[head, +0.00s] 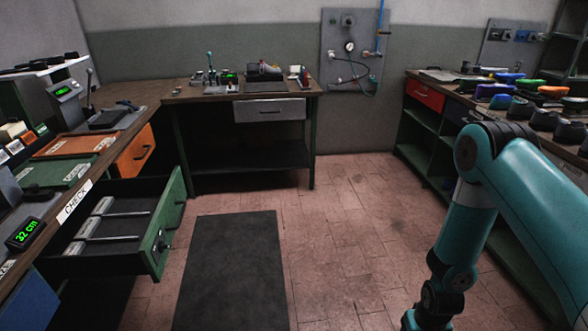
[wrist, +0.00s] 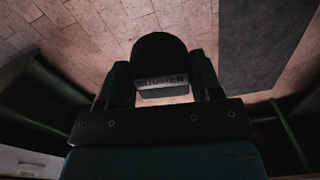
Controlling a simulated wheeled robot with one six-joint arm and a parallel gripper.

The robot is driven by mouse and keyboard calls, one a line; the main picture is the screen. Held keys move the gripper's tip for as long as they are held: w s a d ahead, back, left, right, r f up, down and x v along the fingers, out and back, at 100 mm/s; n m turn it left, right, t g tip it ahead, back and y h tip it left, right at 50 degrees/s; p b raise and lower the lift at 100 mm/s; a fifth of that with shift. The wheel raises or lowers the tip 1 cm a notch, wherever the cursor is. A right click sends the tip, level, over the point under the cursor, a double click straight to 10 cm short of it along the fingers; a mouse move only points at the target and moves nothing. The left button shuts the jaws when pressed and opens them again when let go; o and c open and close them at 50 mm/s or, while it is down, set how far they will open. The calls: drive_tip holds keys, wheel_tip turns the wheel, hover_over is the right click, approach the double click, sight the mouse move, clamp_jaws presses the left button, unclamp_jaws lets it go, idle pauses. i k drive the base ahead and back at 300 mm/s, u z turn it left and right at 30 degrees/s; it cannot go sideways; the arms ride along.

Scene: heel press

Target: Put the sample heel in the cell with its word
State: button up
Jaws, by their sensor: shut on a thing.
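In the wrist view my gripper (wrist: 162,82) is shut on the sample heel (wrist: 160,52), a dark piece with a rounded far end. A pale label with dark lettering shows on its near face; the word is too blurred to read surely. In the head view my arm reaches down at the right, and the gripper is out of the frame. The green drawer (head: 161,236) on the left bench stands open, with pale bars (head: 100,207) inside. I cannot make out any words on cells.
The left bench carries a CHECK label (head: 74,203), a green "32 cm" display (head: 26,234) and an orange tray (head: 75,145). A dark mat (head: 232,270) lies on the tiled floor. The right bench holds several shoes or lasts (head: 515,107). The middle floor is clear.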

sight(131, 207)
drive_tip(key=i, duration=3)
drive_tip(key=u, duration=2.9)
